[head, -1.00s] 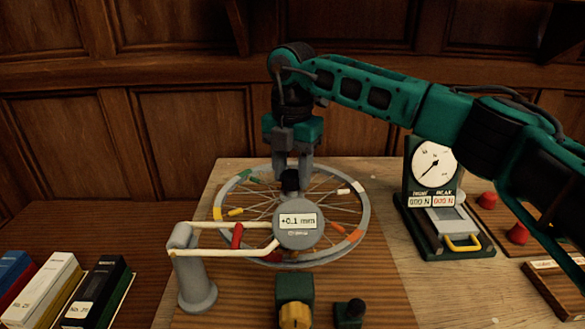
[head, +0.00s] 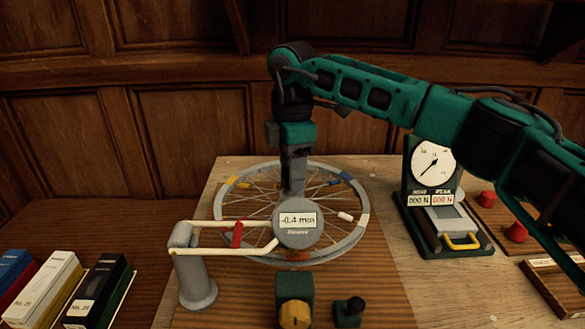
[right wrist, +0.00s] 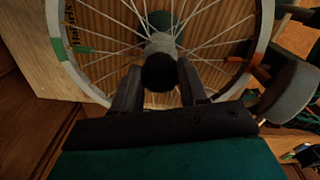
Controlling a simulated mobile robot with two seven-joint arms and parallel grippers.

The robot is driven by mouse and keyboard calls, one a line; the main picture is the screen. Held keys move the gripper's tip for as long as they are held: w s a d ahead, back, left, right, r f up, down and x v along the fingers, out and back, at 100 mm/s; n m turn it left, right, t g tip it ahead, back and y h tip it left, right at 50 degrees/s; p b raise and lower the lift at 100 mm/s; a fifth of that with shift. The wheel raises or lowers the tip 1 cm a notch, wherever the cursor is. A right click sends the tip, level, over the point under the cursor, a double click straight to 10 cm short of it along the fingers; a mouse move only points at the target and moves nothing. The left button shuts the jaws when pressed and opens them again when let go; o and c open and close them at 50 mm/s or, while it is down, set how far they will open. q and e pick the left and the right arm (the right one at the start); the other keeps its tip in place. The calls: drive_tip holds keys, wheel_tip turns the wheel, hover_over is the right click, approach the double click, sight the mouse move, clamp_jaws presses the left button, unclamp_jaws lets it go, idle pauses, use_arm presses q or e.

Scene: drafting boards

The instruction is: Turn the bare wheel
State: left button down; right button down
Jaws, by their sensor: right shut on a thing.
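The bare wheel (head: 352,240) lies flat on the wooden bench, a grey spoked rim with coloured marks and tabs. My right gripper (head: 291,190) points down at the wheel's centre. In the right wrist view my gripper (right wrist: 160,78) has its two fingers on either side of a dark round knob (right wrist: 159,72) at the hub, and is shut on it. A round grey gauge (head: 298,232) reading -0.4 mm stands in front of the hub and hides part of the wheel. My left gripper is not in view.
The gauge's cream arms run to a grey post (head: 196,275) at left. A green force gauge (head: 434,165) with a dial stands at right, beside red knobs (head: 516,231). A yellow knob (head: 294,314) and a small black knob (head: 350,311) are at the front. Boxes (head: 97,290) stand at lower left.

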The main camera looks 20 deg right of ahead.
drive_tip(key=shift+d+r+m, duration=0.1)
drive_tip(key=shift+m, duration=0.2)
drive_tip(key=c, duration=0.6)
unclamp_jaws()
wheel_tip(320, 180, up, 13)
drive_tip(key=shift+f, duration=0.1)
idle(0.4)
